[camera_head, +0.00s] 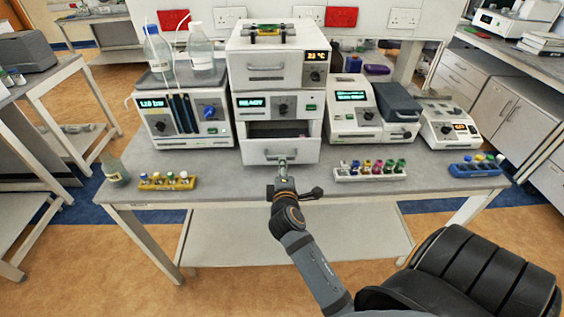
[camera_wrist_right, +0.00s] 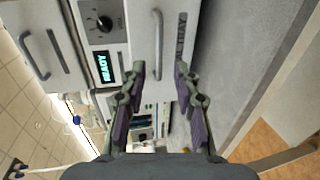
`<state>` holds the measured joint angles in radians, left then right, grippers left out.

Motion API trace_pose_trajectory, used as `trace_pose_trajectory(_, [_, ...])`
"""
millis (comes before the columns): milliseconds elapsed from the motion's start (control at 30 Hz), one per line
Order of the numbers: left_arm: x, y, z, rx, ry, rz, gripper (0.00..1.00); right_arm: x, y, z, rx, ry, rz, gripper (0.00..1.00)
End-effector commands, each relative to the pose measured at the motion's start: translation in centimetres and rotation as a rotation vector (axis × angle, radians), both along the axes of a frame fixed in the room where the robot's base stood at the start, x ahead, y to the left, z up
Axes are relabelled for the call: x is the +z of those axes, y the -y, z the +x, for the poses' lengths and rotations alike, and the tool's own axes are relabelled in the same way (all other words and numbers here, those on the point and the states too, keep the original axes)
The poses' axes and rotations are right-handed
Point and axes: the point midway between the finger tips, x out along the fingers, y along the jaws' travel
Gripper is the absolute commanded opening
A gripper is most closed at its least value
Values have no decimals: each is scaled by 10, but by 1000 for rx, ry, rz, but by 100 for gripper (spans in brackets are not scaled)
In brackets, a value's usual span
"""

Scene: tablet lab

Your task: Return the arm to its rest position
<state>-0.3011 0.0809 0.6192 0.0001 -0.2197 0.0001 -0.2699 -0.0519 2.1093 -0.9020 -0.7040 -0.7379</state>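My right gripper (camera_head: 282,165) is in front of the white instrument stack at the middle of the bench. It points at the handle of the lowest drawer (camera_head: 305,152), which stands pulled out below a dark opening. In the right wrist view my right gripper (camera_wrist_right: 160,72) has its two fingers apart, with nothing seen held between them. The drawer handle (camera_wrist_right: 157,35) lies just beyond and between the fingertips; I cannot tell whether they touch it. My right arm reaches forward from the bottom of the head view. My left gripper is not in view.
A yellow rack (camera_head: 166,183), a white rack (camera_head: 369,177) and a blue rack (camera_head: 476,170) stand along the bench's front. Instruments fill the bench's back.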

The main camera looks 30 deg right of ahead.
Motion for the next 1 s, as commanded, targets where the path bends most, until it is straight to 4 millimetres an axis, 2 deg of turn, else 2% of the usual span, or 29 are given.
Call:
trace_pose_trajectory(167, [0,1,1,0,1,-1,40,3,-7,-12,-2,0,0,31])
trace_pose_trajectory(667, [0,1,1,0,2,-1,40,2,-6,-13,-4,-1,8,31])
trace_pose_trajectory(767, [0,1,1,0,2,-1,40,-12,-1,-27,-50,-15,138,31])
trace_pose_trajectory(867, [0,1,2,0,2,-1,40,-41,0,-57,-148,-53,404,31])
trace_pose_trajectory(1000, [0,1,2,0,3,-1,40,-78,-18,-106,-304,-152,769,31])
